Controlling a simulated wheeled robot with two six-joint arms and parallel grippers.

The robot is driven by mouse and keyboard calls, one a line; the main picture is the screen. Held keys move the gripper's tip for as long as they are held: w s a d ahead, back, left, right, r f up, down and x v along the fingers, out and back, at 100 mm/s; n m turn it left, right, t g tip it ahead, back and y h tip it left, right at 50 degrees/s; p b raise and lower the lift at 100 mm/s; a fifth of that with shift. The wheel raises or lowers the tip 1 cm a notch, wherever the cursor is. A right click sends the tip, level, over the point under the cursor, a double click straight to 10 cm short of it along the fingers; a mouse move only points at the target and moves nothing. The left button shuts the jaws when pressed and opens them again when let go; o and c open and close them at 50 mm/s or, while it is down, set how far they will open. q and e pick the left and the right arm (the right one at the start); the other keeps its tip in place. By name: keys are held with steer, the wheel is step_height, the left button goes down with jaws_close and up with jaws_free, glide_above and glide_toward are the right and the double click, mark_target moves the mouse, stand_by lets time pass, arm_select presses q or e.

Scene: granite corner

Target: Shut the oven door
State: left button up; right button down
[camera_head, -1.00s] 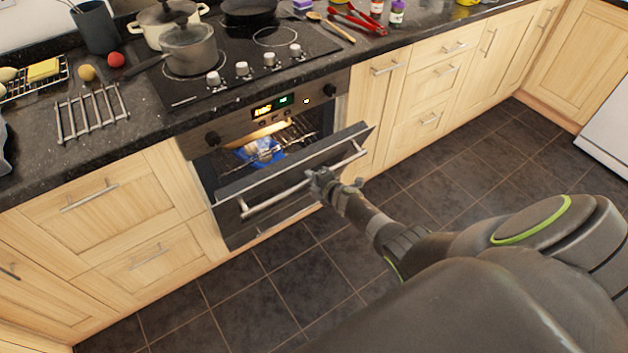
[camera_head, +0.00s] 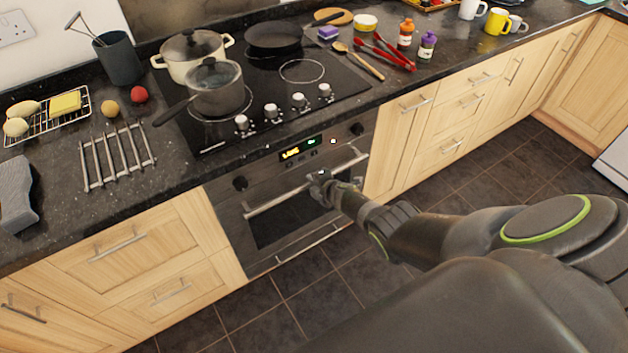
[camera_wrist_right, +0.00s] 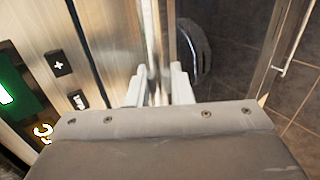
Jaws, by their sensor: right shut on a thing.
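The oven door (camera_head: 290,215) is a dark glass panel below the hob. It stands upright, and in the head view it looks flush with the oven front. The long metal handle bar (camera_head: 280,199) runs across its top. My right gripper (camera_head: 318,181) is at the right part of the handle, shut on it. In the right wrist view its two pale fingertips (camera_wrist_right: 161,90) sit either side of the bar, close to the control panel (camera_wrist_right: 50,90). The oven's inside is hidden by the door. My left gripper is not in view.
A hob with two pots (camera_head: 215,88) and a frying pan (camera_head: 273,38) is above the oven. A metal rack (camera_head: 117,155) lies on the counter to the left. Red tongs (camera_head: 385,52) and bottles stand to the right. The tiled floor (camera_head: 330,280) in front is clear.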

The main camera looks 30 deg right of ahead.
steer(key=shift+w+a+r, duration=0.15)
steer(key=shift+w+r, duration=0.15)
steer(key=c, duration=1.3)
jaws_free()
steer(key=shift+w+f, duration=0.1)
steer(key=shift+w, duration=0.05)
steer(key=shift+c, duration=0.2)
steer(key=shift+s+r+p, duration=0.25)
steer(key=shift+s+p, duration=0.15)
steer(key=shift+p, duration=0.2)
steer(key=p+v, duration=1.3)
steer(key=v, duration=0.3)
steer(key=shift+s, duration=0.3)
